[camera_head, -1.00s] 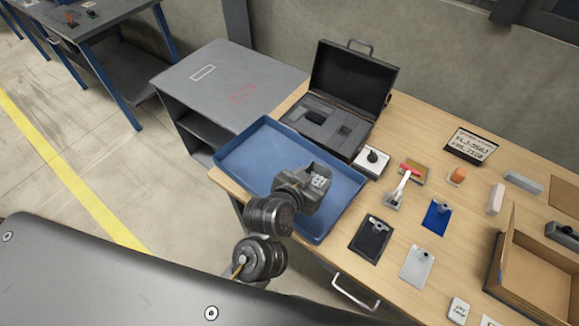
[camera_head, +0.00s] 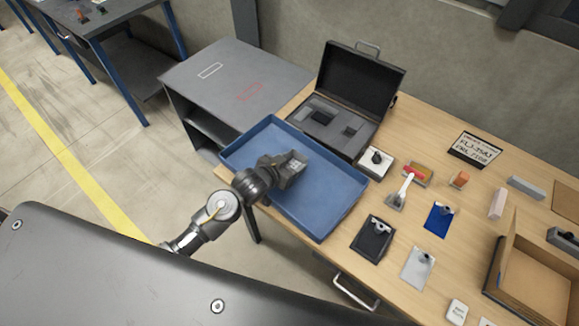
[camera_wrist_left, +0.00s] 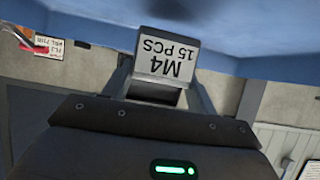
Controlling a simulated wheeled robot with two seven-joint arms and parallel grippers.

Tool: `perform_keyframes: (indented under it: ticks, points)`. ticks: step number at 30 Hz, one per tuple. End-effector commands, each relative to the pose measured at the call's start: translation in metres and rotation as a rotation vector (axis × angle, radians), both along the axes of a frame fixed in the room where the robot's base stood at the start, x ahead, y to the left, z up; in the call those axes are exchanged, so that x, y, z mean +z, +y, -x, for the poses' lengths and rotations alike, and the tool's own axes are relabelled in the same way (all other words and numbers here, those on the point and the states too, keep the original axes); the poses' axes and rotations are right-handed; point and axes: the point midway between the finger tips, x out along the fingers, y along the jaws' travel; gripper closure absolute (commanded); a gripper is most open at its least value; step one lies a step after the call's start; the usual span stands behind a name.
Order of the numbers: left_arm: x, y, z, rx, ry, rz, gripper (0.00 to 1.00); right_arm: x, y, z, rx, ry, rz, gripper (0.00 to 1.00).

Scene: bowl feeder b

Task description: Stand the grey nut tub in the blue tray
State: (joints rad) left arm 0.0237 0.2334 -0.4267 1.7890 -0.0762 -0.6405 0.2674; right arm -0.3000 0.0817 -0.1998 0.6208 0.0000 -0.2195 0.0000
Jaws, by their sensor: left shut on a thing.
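The grey nut tub (camera_wrist_left: 168,55) shows in the left wrist view with a white "M4 15 PCS" label, upside down in that picture. My left gripper (camera_wrist_left: 163,90) is shut on it, one finger on each side. In the head view the left gripper (camera_head: 284,172) is over the left-middle part of the blue tray (camera_head: 333,190), with the tub (camera_head: 293,167) at its tip. The gripper partly hides the tub, and I cannot tell whether its base touches the tray floor. The tray is otherwise empty. My right gripper is not in view.
An open black case (camera_head: 345,110) stands behind the tray on the wooden table (camera_head: 455,180). A black knob on a white block (camera_head: 376,161), a scraper (camera_head: 400,192) and a black plate (camera_head: 373,236) lie right of the tray. A grey cabinet (camera_head: 235,80) adjoins at the back left.

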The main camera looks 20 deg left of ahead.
Motion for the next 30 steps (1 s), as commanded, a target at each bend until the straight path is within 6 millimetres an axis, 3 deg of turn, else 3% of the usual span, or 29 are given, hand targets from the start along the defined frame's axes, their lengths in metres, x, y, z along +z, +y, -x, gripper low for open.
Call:
perform_keyframes:
  ticks: [9, 22, 23, 27, 30]
  points:
    - [-0.032, 0.005, -0.003, 0.001, 0.003, -0.002, 0.65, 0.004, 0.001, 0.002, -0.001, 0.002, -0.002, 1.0]
    - [-0.04, 0.005, -0.003, 0.0, 0.0, -0.002, 0.65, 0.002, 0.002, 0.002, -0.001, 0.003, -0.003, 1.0]
    - [-0.04, 0.005, -0.003, 0.0, 0.0, -0.002, 0.4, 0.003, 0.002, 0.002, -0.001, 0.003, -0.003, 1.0]
    - [-0.039, 0.005, -0.003, 0.0, 0.0, -0.002, 0.21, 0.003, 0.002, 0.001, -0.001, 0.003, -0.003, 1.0]
    - [-0.039, 0.005, -0.003, 0.0, -0.001, -0.001, 0.2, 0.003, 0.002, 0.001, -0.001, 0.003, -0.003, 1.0]
